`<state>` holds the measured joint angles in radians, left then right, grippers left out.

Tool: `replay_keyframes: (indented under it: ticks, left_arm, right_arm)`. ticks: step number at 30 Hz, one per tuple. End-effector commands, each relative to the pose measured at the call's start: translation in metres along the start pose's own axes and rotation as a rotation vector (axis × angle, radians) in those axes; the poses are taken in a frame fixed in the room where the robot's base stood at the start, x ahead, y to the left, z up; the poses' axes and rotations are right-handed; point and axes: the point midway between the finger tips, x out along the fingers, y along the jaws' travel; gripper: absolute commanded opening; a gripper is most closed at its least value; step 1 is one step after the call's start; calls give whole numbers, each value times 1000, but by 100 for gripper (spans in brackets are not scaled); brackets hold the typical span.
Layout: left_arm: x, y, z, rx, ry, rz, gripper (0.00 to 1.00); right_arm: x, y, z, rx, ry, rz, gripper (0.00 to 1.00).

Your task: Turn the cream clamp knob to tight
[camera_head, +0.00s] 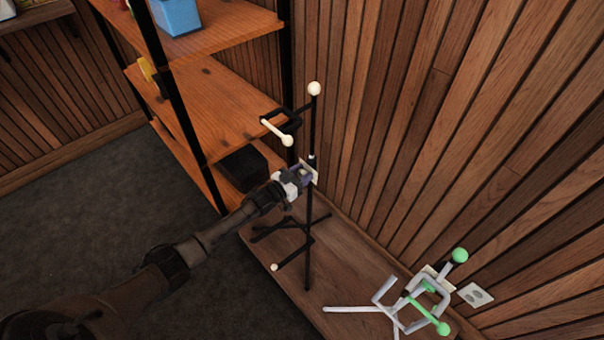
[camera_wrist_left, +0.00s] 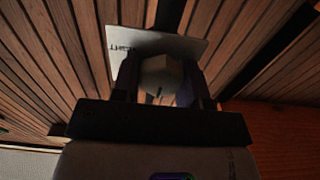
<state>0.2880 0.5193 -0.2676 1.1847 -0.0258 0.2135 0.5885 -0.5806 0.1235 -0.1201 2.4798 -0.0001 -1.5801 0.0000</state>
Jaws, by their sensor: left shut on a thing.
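A black stand (camera_head: 309,235) with a cream ball on top and a cream-tipped holder rises beside the wood-panelled wall. The cream clamp knob (camera_wrist_left: 160,76) sits between the two fingers of my left gripper in the left wrist view. My left gripper (camera_head: 303,175) is shut on it, partway up the pole, and hides most of it in the head view. A dark mark shows on the knob's face, but I cannot read its direction. A pale card (camera_wrist_left: 185,46) behind the knob carries partly hidden lettering ending in "GHT". My right gripper is out of view.
Wooden shelves (camera_head: 215,95) on black posts hold a blue bin (camera_head: 177,15) at upper left. Dark floor (camera_head: 70,230) lies open at left.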

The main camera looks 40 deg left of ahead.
Motion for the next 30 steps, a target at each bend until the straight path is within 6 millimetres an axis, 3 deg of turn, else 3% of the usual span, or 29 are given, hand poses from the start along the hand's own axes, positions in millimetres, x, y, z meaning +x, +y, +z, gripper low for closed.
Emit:
replay_keyframes:
  ticks: [3, 14, 30]
  left_arm:
    - [0, 0, 0, 0, 0, 0, 17]
    - [0, 0, -1, 88, 0, -1, 16]
    - [0, 2, 0, 571, -1, 0, 16]
  right_arm:
    - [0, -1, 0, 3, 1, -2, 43]
    - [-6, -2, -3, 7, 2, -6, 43]
    - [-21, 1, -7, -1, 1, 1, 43]
